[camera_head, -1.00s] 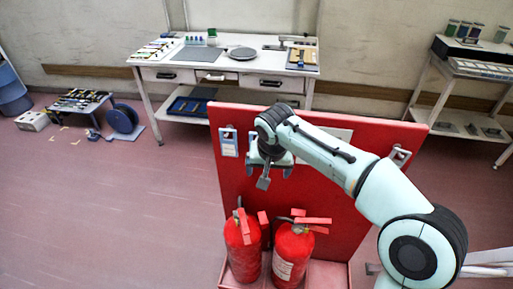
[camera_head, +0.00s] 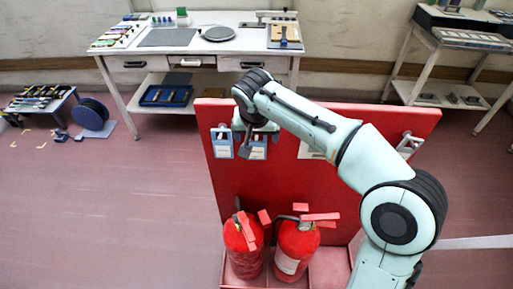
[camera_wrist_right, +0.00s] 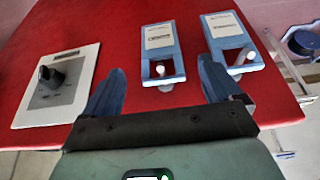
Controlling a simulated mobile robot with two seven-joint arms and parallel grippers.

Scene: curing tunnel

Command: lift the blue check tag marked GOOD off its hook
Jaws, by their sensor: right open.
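Two blue tags with white labels hang side by side on the red panel (camera_head: 285,190); the writing is too small to read. The left tag (camera_head: 222,144) is in plain view. The right tag (camera_head: 258,149) is partly hidden by my right gripper (camera_head: 248,146). In the right wrist view, my right gripper (camera_wrist_right: 162,88) is open and empty. One blue tag (camera_wrist_right: 161,43) and its pale hook peg (camera_wrist_right: 165,80) appear between and beyond the fingertips. The other tag (camera_wrist_right: 229,34) is beyond the right fingertip there. My left gripper is not in view.
A pale plate with a black knob (camera_wrist_right: 52,84) is on the panel beside the tags. Two red fire extinguishers (camera_head: 296,248) stand at the panel's foot. A metal handle (camera_head: 409,145) is at its right.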

